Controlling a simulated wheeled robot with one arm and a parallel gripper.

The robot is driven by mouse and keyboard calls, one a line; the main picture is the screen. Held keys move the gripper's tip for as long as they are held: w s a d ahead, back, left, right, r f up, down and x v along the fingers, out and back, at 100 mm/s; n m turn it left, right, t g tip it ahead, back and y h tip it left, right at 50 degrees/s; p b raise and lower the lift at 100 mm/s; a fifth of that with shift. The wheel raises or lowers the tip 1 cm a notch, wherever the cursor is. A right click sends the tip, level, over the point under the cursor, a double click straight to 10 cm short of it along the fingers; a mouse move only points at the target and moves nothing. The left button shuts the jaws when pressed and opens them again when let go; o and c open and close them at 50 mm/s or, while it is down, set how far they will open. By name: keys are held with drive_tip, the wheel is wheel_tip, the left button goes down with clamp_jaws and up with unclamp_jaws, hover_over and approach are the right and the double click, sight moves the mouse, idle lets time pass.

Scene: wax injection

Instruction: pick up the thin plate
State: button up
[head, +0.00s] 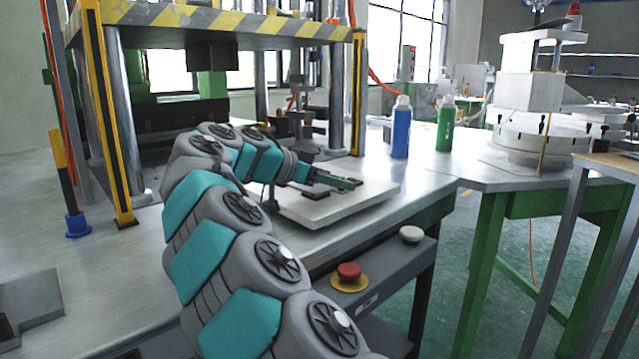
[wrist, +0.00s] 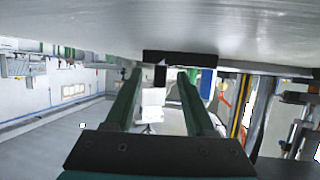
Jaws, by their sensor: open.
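A pale, flat square plate (head: 350,207) lies on the metal table. Small dark pieces rest on its top, one of them a flat black piece (head: 315,194) near its left side. My gripper (head: 345,182) is low over the pale plate, its fingers roughly level. In the wrist view the gripper (wrist: 160,75) is open, with two green fingers apart. A black piece (wrist: 180,57) with a short tab lies against the pale surface at the fingertips; the tab shows in the gap between them. I cannot tell which piece is the thin plate, or whether the fingers touch anything.
A press frame with yellow-black posts (head: 108,115) stands behind and left of my arm. A blue bottle (head: 401,128) and a green bottle (head: 446,124) stand behind the plate. A red button (head: 349,271) is below the table's front edge.

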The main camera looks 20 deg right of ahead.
drive_tip(key=shift+c, duration=0.2)
clamp_jaws()
idle(1.2)
